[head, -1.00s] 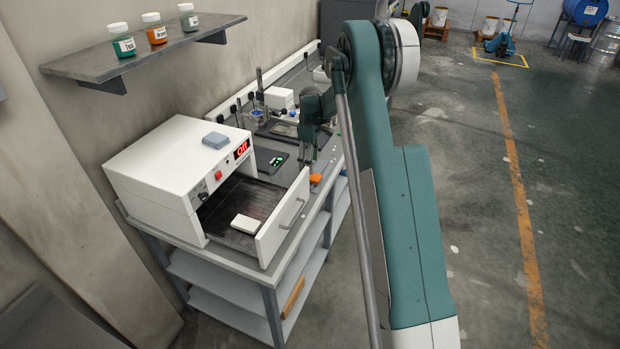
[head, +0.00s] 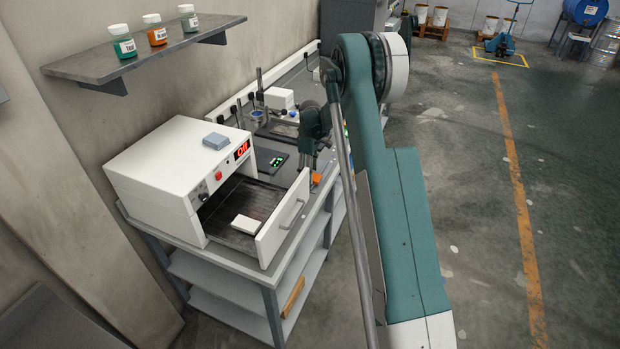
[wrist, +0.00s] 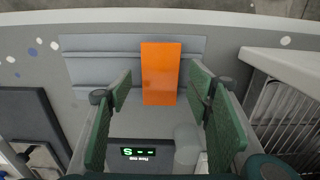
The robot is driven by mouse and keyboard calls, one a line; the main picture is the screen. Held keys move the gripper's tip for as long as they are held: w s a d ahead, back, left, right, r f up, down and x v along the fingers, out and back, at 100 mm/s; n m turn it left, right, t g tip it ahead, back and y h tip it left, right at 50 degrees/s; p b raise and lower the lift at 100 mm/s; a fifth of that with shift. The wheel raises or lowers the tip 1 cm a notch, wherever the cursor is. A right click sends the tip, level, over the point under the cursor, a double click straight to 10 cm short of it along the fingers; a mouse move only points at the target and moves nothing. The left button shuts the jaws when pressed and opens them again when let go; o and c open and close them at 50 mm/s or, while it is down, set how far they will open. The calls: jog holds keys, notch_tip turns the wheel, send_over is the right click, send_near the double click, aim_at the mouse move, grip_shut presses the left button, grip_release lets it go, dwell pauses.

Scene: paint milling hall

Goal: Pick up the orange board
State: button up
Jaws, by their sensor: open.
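The orange board (wrist: 161,72) is a flat upright-looking rectangle at the grey slotted holder (wrist: 90,68) in the wrist view. In the head view only a small orange part of it (head: 315,180) shows below my gripper, near the bench's front edge. My gripper (wrist: 160,88) is open, with one green finger pad to each side of the board's line. The board appears centred between the fingertips. I see no contact, and how far it lies beyond the tips is hard to tell.
A white oven (head: 165,165) has its drawer (head: 284,222) pulled out, with a pale block (head: 246,223) inside. A device with a green display (wrist: 145,153) sits near the holder. Jars line the shelf (head: 75,68).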

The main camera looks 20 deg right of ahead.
jog(key=shift+f, duration=0.6)
jog(key=shift+c, duration=0.5)
jog(key=c, duration=0.9)
